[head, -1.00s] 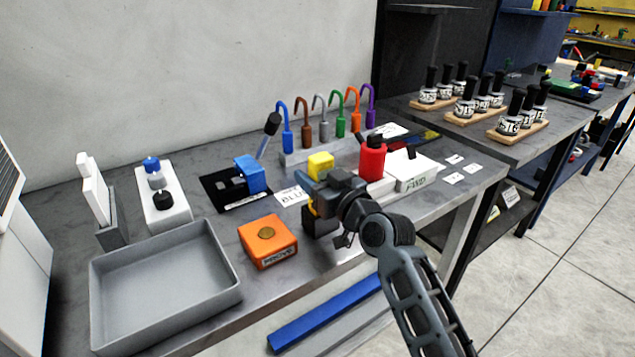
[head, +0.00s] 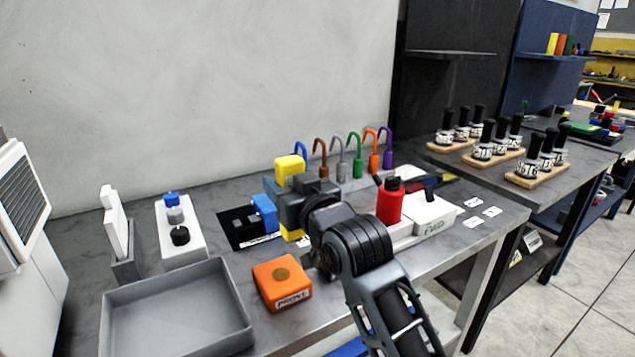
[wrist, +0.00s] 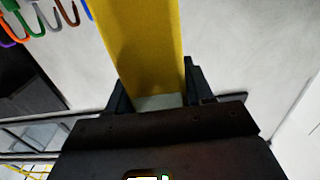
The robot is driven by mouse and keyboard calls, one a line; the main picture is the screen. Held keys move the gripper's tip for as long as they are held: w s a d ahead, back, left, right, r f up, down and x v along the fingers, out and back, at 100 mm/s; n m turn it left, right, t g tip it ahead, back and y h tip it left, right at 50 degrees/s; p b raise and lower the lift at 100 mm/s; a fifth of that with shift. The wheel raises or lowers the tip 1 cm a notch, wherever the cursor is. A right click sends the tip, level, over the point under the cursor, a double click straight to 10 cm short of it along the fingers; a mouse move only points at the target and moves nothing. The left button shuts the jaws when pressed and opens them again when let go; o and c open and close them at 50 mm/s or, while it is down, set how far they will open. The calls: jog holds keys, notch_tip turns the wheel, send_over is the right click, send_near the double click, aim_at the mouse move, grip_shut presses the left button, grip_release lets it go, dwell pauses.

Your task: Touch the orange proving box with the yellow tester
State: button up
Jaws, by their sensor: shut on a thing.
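The orange proving box (head: 282,284) sits on the grey bench near its front edge, with a round brass-coloured disc on top and a label on its front. My gripper (head: 292,197) is above the bench, behind and a little right of the box in the head view. It is shut on the yellow tester (head: 290,168), whose yellow top stands up above the jaws. In the wrist view the tester (wrist: 140,45) is a long yellow body between the dark fingers. The tester and the box are apart.
A grey tray (head: 175,312) lies left of the box. A blue clamp-like part (head: 264,212) on a black plate is behind it. A red bottle (head: 390,203) and white block (head: 432,215) stand to the right. Coloured hooks (head: 355,150) stand at the back.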

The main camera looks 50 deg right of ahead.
jog(key=a+f+b, duration=0.3)
jog(key=f+b, duration=0.2)
jog(key=shift+w+f+b, duration=0.3)
jog(key=shift+w, duration=0.05)
dwell(0.3)
jog(key=shift+a+f, duration=0.1)
jog(key=shift+f, duration=0.55)
dwell(1.9)
notch_tip(320, 180, up, 7)
jog(key=p, duration=0.5)
jog(key=shift+r+p, duration=0.15)
jog(key=shift+p, duration=0.2)
dwell(0.6)
